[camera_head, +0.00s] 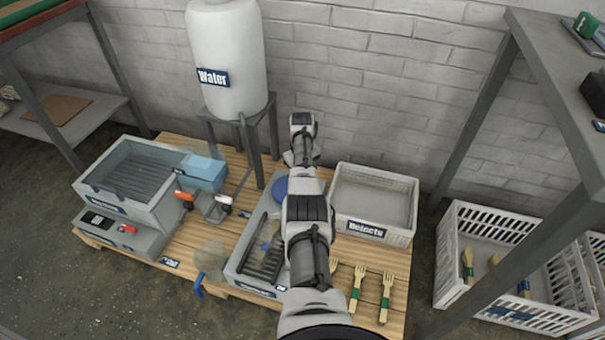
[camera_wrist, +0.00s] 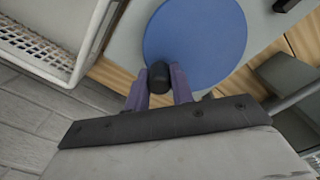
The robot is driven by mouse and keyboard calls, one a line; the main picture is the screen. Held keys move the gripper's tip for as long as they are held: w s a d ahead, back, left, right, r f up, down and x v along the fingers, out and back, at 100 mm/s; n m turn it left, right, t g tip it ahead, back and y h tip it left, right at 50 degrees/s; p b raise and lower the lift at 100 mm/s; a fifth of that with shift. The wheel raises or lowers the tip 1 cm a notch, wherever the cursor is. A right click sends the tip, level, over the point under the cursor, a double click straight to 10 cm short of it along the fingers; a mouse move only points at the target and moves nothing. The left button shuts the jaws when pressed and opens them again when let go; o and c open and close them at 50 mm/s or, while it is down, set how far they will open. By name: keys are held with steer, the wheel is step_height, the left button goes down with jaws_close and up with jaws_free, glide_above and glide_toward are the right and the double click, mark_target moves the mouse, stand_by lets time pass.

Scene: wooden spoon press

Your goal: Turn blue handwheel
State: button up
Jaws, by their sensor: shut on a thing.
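The blue handwheel (camera_wrist: 200,40) is a flat blue disc that fills the upper middle of the wrist view. A black knob (camera_wrist: 158,75) stands at its edge. My gripper (camera_wrist: 160,88) has its two purple-grey fingers on either side of the knob and is shut on it. In the head view only a part of the blue handwheel (camera_head: 281,189) shows, on the grey press (camera_head: 240,262) to the left of my arm. My arm hides the rest of the wheel, the knob and the fingers there.
A white water tank (camera_head: 228,60) on a dark stand is behind left. A grey shelf frame (camera_head: 480,110) rises at the right.

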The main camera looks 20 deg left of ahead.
steer(key=shift+w+r, duration=0.1)
steer(key=o, duration=1)
step_height(320, 180, up, 14)
steer(key=p, duration=0.5)
